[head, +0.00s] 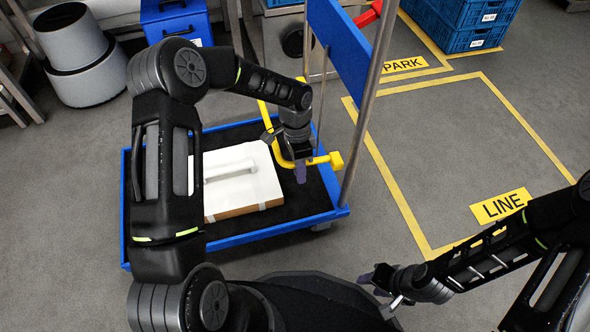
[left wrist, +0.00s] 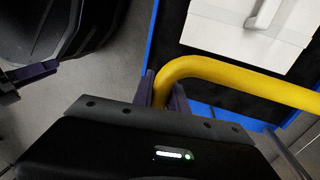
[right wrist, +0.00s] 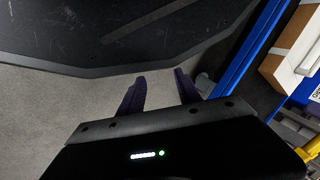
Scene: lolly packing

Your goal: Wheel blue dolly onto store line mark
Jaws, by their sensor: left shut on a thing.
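The blue dolly (head: 235,240) stands on the floor left of the store line mark, with a black deck, an upright metal frame and a blue panel. Its yellow handle (head: 325,160) also shows in the left wrist view (left wrist: 230,73). My left gripper (head: 300,172) is shut on the yellow handle; its fingers (left wrist: 160,92) sit on either side of the bar. The store line mark is a yellow floor outline (head: 403,207) with a LINE label (head: 500,206), and its inside is empty. My right gripper (head: 374,280) is empty, with fingers apart (right wrist: 160,92), near my base.
A white case (head: 240,185) lies on the dolly deck. A PARK label (head: 404,65) and stacked blue crates (head: 470,35) are beyond the line mark. A grey bin (head: 75,55) and a blue box (head: 178,22) stand at the back left. Floor inside the mark is clear.

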